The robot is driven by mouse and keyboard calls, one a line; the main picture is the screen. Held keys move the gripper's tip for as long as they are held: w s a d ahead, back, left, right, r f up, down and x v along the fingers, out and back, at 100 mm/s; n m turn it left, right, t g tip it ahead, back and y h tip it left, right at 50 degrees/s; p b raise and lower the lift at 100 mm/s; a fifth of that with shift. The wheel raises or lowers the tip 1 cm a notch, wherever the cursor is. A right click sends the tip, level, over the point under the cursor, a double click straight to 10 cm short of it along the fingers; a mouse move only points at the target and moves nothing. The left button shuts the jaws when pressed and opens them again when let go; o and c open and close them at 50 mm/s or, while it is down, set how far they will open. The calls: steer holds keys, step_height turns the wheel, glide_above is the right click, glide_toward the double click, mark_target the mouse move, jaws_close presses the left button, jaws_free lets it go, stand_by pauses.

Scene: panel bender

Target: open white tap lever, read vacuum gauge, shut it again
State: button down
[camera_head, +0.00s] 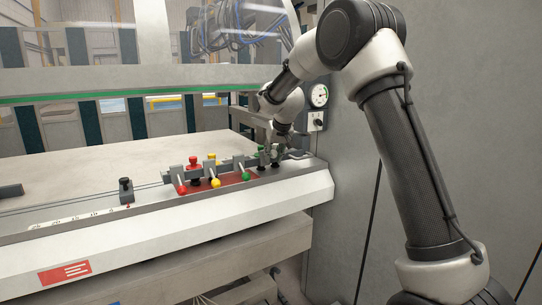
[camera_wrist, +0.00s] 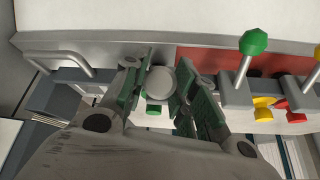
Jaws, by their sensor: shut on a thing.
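The white tap lever's round knob (camera_wrist: 160,80) sits between the green-padded fingers of my gripper (camera_wrist: 162,88) in the wrist view. The fingers are shut on it from both sides. In the head view my gripper (camera_head: 270,153) reaches down to the right end of the control row and hides the white knob. The vacuum gauge (camera_head: 319,95) is a round white dial on a grey panel, just right of my gripper.
Left of my gripper stand levers with green (camera_head: 245,177), yellow (camera_head: 215,183) and red (camera_head: 182,189) knobs. The green lever (camera_wrist: 253,43) is close on the right in the wrist view. A grey handle (camera_wrist: 55,62) is on the other side. A grey wall (camera_head: 460,90) bounds the right.

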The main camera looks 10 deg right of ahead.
steer(key=shift+a, duration=0.25)
steer(key=c, duration=1.1)
jaws_free()
steer(key=shift+w, duration=0.1)
steer(key=shift+d, duration=0.1)
steer(key=shift+r, duration=0.25)
steer(key=a+v, duration=0.1)
steer(key=v, duration=1)
steer(key=shift+s+d+r, duration=0.25)
steer(key=shift+s+d, duration=0.05)
steer(key=shift+d, duration=0.1)
